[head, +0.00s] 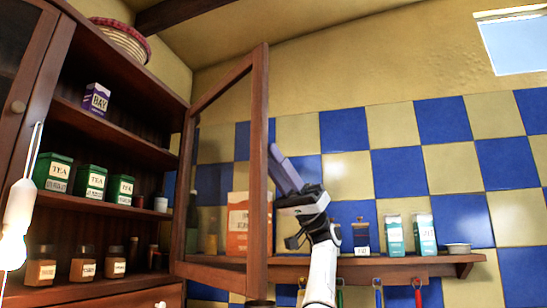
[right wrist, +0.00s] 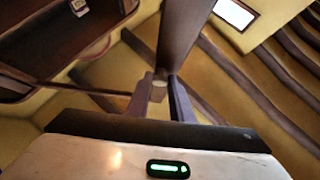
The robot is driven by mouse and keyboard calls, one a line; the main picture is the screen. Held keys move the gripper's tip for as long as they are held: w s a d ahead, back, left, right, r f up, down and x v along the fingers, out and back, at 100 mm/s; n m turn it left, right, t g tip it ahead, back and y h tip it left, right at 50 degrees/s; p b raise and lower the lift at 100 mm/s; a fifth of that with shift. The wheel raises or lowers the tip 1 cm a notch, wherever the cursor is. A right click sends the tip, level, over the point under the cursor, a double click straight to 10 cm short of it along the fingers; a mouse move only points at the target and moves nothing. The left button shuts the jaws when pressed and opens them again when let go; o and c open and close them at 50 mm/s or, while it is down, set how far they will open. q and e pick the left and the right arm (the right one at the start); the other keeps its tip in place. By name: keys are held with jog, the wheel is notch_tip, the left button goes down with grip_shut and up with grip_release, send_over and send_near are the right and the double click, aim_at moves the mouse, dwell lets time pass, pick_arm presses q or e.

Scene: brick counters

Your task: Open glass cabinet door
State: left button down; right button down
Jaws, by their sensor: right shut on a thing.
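The glass cabinet door (head: 257,150) has a brown wooden frame and stands swung well out from the wooden cabinet (head: 115,130), whose shelves show open. My right gripper (head: 278,160) is at the outer upright of that door in the head view. In the right wrist view its two fingers (right wrist: 160,97) stand on either side of a small round knob (right wrist: 160,74) by the door frame (right wrist: 185,32), and they are shut on it. The fingers hide part of the knob. My left gripper is not in view.
The shelves hold green tea tins (head: 92,182), a purple box (head: 96,98) and several jars (head: 83,264). A wall shelf (head: 400,262) with boxes and bottles runs behind my right arm. A second glass door (head: 30,60) is at the left. A lit hanging lamp (head: 18,212) is near it.

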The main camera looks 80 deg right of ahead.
dwell(0.4)
jog(key=c, duration=1.6)
grip_release()
jog(key=shift+v, duration=5.15)
